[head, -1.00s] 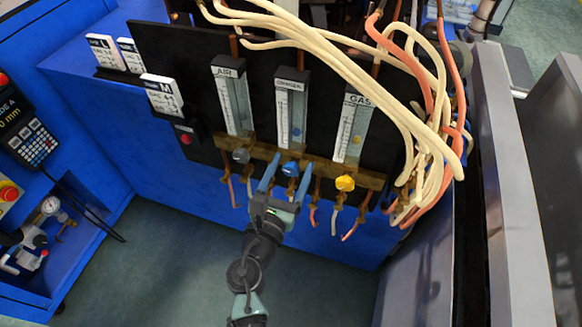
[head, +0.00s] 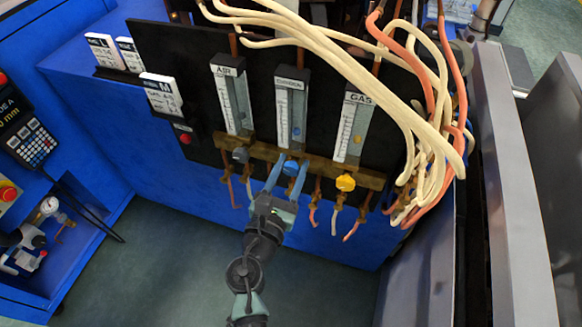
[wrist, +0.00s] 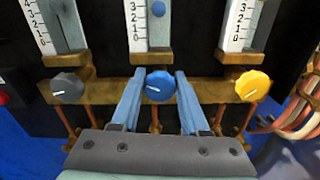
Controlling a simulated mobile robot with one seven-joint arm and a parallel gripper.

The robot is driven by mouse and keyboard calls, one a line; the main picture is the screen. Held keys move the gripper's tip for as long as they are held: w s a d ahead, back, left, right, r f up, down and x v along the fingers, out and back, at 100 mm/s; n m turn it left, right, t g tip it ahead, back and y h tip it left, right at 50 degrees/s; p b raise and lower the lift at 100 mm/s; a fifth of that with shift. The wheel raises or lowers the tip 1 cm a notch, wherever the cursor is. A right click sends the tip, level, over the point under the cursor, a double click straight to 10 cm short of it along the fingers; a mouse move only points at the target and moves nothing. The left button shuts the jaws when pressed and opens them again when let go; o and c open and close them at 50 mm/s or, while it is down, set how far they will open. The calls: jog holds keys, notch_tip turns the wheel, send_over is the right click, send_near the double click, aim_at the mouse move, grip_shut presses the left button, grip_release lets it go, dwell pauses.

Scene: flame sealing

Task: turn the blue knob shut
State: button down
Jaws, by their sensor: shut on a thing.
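The blue knob (head: 291,168) is the middle of three knobs on a brass bar, below the middle flow tube (head: 291,110). In the wrist view the blue knob (wrist: 160,86) faces me, its white mark pointing left and slightly down. My gripper (head: 290,166) reaches up from below with blue fingers. It is shut on the knob, one finger on each side, as the wrist view (wrist: 158,88) also shows. A blue float (wrist: 158,9) sits in the middle tube, above the lowest scale numbers.
A grey knob (head: 240,155) under the AIR tube is to the left. A yellow knob (head: 345,183) under the GAS tube is to the right. Copper pipes hang below the brass bar (head: 320,168). Cream and orange hoses (head: 420,150) crowd the right side. Open floor lies below.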

jog(key=shift+c, duration=2.2)
grip_release()
jog(key=shift+s, duration=0.1)
jog(key=v, duration=1.2)
jog(key=shift+s+a+p, duration=0.2)
jog(key=shift+s+p, duration=0.15)
jog(key=shift+p, duration=0.05)
